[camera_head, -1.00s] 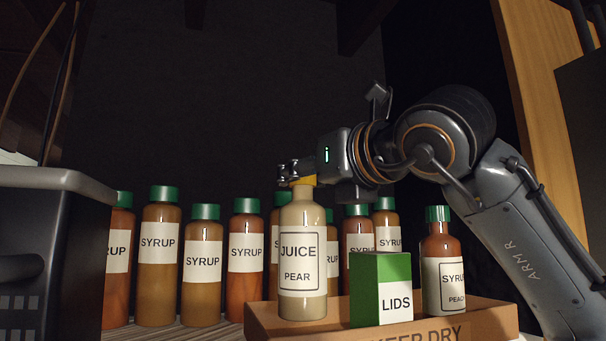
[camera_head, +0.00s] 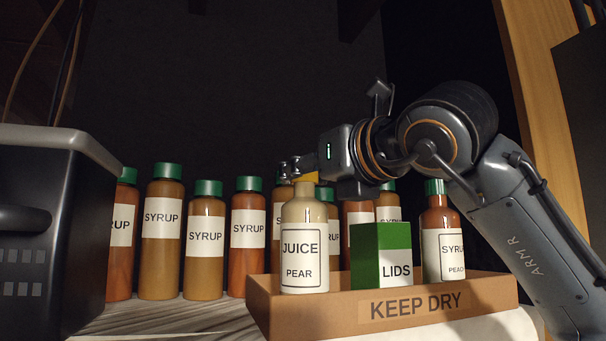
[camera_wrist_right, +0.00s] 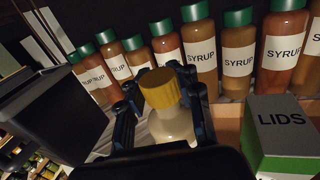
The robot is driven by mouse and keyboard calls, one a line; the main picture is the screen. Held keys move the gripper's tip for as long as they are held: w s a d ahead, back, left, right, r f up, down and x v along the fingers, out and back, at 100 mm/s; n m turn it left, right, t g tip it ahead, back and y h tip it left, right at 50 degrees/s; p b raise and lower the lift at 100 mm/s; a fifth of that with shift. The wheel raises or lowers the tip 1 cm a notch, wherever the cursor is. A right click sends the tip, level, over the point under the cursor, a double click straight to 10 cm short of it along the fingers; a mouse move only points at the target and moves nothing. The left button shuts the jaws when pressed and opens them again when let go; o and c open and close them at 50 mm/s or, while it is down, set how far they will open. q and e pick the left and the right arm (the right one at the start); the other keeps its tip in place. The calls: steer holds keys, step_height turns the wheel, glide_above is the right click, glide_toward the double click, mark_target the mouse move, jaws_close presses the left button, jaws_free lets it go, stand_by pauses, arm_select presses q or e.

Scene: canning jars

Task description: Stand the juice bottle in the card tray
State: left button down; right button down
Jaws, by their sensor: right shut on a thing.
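The juice bottle (camera_head: 304,230) is pale with a yellow cap and a JUICE PEAR label. It is upright in the left part of the card tray (camera_head: 275,315), its base hidden behind the tray's front wall. I cannot tell whether it touches the tray floor. My right gripper (camera_head: 297,173) is shut on the bottle's top. My left gripper is not in view.
A green and white LIDS box (camera_head: 381,255) stands in the tray right of the juice bottle, with a syrup bottle (camera_head: 440,235) at the tray's right. Several syrup bottles (camera_head: 162,235) stand behind. A dark bin (camera_head: 50,240) with a grey rim stands at the left.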

steer(key=shift+f+b, duration=0.35)
steer(key=shift+b, duration=0.05)
steer(key=c, duration=0.8)
jaws_free()
steer(key=v, duration=1.2)
steer(key=shift+s, duration=0.1)
steer(key=shift+f, duration=0.1)
